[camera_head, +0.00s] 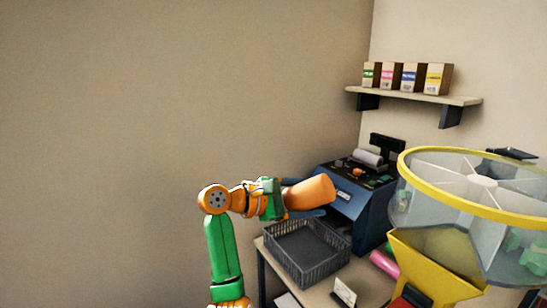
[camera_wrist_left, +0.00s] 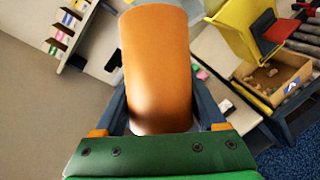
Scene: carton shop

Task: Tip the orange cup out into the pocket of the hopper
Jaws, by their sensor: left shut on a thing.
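The orange cup (camera_head: 308,193) lies nearly on its side in the head view; its wider end points right, toward the hopper. Its mouth and contents cannot be seen. My left gripper (camera_head: 300,211) is shut on the cup, with dark fingers along both sides of it in the left wrist view (camera_wrist_left: 160,108). The hopper (camera_head: 407,170) stands at the right, with a yellow rim, clear walls and pale dividers splitting its top into pockets. The cup is left of the hopper, clearly apart from it. My right gripper is not in view.
A grey basket (camera_head: 287,270) sits on the table below the cup. A blue machine (camera_head: 357,201) stands behind it, left of the hopper. A yellow chute (camera_head: 425,268) is under the hopper. A wall shelf (camera_head: 420,97) holds several boxes. The left wall area is clear.

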